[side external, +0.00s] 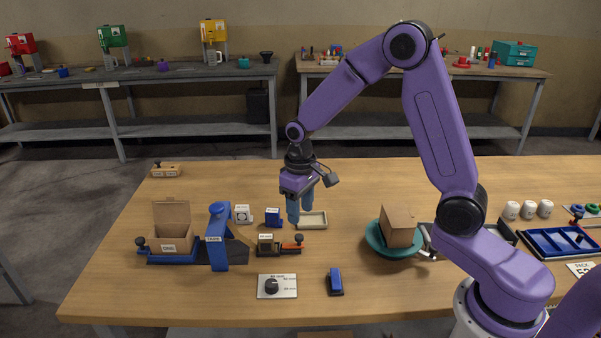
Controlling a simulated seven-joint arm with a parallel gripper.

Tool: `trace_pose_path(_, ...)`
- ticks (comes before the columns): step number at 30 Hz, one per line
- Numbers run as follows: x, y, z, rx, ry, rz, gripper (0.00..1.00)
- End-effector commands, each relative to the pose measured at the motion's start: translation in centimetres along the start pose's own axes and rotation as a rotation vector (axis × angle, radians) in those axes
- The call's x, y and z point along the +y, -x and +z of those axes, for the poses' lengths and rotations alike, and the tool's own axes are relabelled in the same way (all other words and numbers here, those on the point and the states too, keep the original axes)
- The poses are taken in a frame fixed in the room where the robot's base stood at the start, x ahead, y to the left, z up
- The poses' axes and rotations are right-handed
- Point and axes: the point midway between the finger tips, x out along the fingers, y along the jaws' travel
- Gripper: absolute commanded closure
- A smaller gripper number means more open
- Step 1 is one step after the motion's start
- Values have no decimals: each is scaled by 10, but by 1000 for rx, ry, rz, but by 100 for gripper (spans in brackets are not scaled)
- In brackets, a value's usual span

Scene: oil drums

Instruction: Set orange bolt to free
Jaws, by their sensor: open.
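The orange bolt (290,246) sits low on the table in a small dark fixture with a labelled block (265,240) at its left. A dark round knob (299,238) stands at the bolt's right end. The label is too small to read. My gripper (300,212) has blue fingers pointing down and is open, with nothing seen between them. It hangs above the table, behind the bolt in the picture and apart from it, near a shallow beige tray (312,221).
A blue arched frame (218,238) and an open cardboard box (172,222) stand left. A dial plate (277,287) and a blue block (335,281) lie in front. A teal bowl (376,245) holding a brown box (399,226) is right. The front middle edge is clear.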

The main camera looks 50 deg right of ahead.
Motion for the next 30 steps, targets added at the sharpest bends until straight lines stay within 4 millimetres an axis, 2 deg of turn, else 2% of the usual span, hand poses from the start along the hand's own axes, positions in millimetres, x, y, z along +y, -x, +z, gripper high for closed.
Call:
trace_pose_path(1, 0, 13, -1, 7, 0, 0, 50)
trace_pose_path(9, 0, 68, -1, 5, 0, 0, 50)
trace_pose_path(15, 1, 94, 0, 2, -1, 0, 50)
trace_pose_path(21, 0, 103, 0, 0, 0, 0, 50)
trace_pose_path(30, 0, 103, 1, -1, 1, 0, 50)
